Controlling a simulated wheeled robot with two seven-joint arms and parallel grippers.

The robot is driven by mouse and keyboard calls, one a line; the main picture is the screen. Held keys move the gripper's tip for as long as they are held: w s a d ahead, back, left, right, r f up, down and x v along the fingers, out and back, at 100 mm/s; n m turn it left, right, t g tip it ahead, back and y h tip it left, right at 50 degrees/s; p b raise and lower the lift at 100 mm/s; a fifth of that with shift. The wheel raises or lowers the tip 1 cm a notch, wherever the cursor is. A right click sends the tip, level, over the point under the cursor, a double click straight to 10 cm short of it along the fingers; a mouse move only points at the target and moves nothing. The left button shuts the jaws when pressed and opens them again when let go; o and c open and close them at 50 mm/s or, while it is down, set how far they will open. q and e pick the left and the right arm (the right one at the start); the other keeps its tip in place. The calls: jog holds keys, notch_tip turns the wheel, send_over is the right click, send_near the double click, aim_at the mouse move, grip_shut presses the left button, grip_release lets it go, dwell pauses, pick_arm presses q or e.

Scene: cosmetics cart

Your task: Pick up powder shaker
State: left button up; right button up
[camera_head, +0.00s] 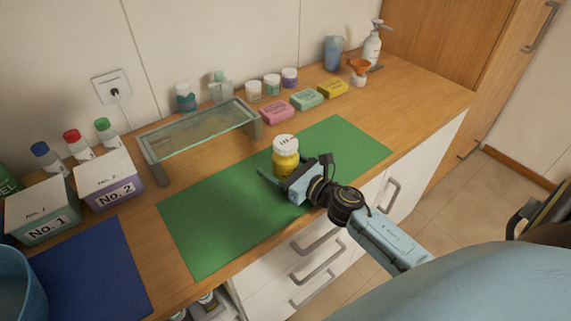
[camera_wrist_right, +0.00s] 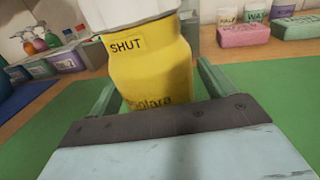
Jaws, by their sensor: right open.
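The powder shaker is a yellow bottle with a white cap (camera_head: 286,161) standing upright on the green mat (camera_head: 215,222). In the right wrist view the yellow shaker (camera_wrist_right: 152,72) fills the middle, with a label reading "SHUT" near its shoulder; its top is cut off. My right gripper (camera_head: 274,182) is open at the shaker. In the right wrist view its two fingers (camera_wrist_right: 155,85) stand on either side of the shaker, and a gap shows at the right finger. My left gripper is not in view.
A glass shelf (camera_head: 200,131) stands behind the mat. Soap boxes (camera_head: 306,98) and small jars (camera_head: 271,85) line the back. Boxes No. 1 (camera_head: 42,212) and No. 2 (camera_head: 108,182) and a blue mat (camera_head: 95,275) are at left. The mat's right part is clear.

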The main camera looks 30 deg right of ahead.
jog(key=shift+w, duration=0.1)
jog(key=c, duration=1.1)
